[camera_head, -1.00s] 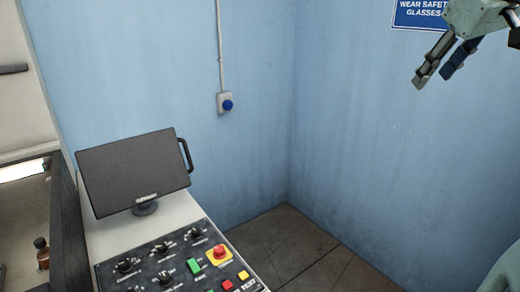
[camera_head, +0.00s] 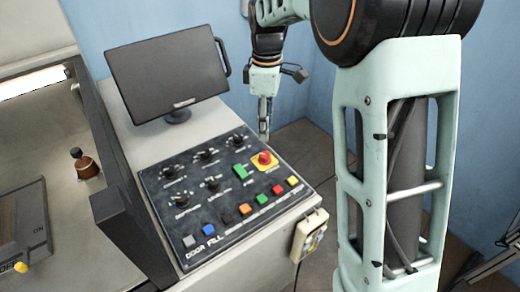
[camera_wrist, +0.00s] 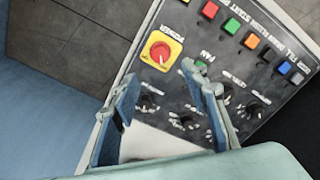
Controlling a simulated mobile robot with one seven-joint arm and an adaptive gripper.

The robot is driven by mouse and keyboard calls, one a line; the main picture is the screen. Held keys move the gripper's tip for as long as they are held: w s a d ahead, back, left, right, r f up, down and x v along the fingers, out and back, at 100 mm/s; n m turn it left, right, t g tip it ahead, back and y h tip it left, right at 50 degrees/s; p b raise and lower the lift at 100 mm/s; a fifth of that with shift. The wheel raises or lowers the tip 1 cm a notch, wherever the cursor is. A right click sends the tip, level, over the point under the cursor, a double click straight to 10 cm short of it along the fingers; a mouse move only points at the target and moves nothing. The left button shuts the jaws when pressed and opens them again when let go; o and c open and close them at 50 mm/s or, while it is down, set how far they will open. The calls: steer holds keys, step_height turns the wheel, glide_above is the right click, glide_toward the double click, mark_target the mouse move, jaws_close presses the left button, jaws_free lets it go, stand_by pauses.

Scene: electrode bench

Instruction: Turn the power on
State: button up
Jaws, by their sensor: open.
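The control panel (camera_head: 225,212) is a black face with knobs and coloured buttons. A red rotary power knob on a yellow plate (camera_head: 264,159) sits near its right edge. In the wrist view this red knob (camera_wrist: 160,53), beside the word POWER, lies just beyond and between the fingertips. My gripper (camera_head: 264,134) hangs pointing down just behind the knob at the panel's far right edge. In the wrist view my gripper (camera_wrist: 162,78) is open and empty, its fingers apart. I see no clear contact with the knob.
A green FAN button (camera_wrist: 202,66) is close to the right fingertip. Black knobs (camera_head: 208,153) and a row of coloured buttons (camera_head: 262,200) surround the knob. A dark monitor (camera_head: 165,80) stands behind the panel.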

mark_target(265, 155)
step_height(265, 155, down, 11)
steer(key=shift+r, duration=0.2)
stand_by(0.3)
jaws_close()
